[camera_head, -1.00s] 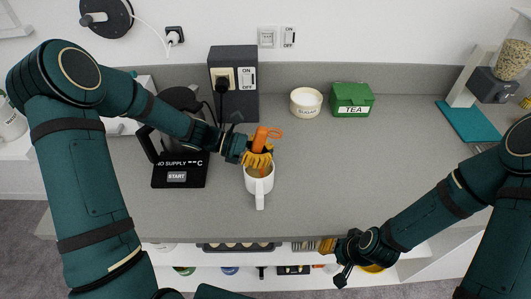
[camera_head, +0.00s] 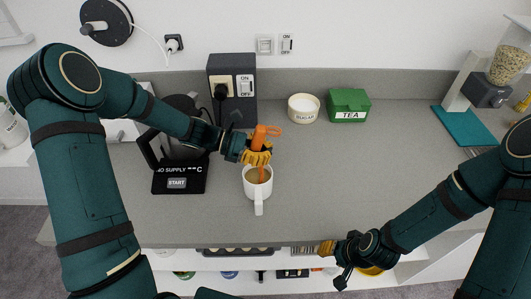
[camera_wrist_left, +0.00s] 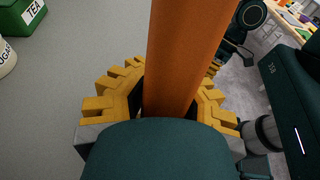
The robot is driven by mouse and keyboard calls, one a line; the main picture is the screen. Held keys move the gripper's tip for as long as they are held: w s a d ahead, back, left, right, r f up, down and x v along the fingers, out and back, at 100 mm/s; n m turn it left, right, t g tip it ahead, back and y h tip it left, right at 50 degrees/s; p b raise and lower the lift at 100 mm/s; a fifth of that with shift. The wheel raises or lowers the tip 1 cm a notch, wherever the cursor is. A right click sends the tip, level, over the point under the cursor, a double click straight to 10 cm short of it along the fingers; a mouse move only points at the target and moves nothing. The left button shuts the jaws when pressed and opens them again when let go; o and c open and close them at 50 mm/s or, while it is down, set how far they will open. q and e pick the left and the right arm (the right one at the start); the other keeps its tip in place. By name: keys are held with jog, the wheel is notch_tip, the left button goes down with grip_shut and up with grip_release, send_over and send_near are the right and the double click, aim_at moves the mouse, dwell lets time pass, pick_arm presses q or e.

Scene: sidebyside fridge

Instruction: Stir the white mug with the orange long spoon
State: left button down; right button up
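The white mug (camera_head: 257,190) stands upright on the grey counter, its handle pointing towards me. The orange long spoon (camera_head: 259,138) is upright, with its looped top above my left gripper and its lower shaft reaching down into the mug. My left gripper (camera_head: 257,156) is shut on the spoon just above the mug's rim. In the left wrist view the orange shaft (camera_wrist_left: 183,60) stands between the yellow fingers (camera_wrist_left: 165,100). The spoon's lower tip is hidden inside the mug. My right gripper (camera_head: 327,248) is low at the counter's front edge, away from the mug; its finger gap is unclear.
A kettle (camera_head: 180,135) on a black base stands left of the mug. A dark socket box (camera_head: 233,92), a sugar bowl (camera_head: 303,109) and a green tea box (camera_head: 349,105) stand behind. The counter right of the mug (camera_head: 360,180) is clear.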

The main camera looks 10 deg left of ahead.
aim_at(269, 134)
pick_arm(q)
jog(key=shift+w+d+r+p, duration=0.1)
jog(key=shift+d+r+p, duration=0.1)
jog(key=shift+r+p, duration=1.4)
jog(key=shift+d+r+p, duration=0.2)
jog(key=shift+r+p, duration=0.85)
jog(key=shift+r, duration=0.95)
jog(key=shift+r, duration=2.5)
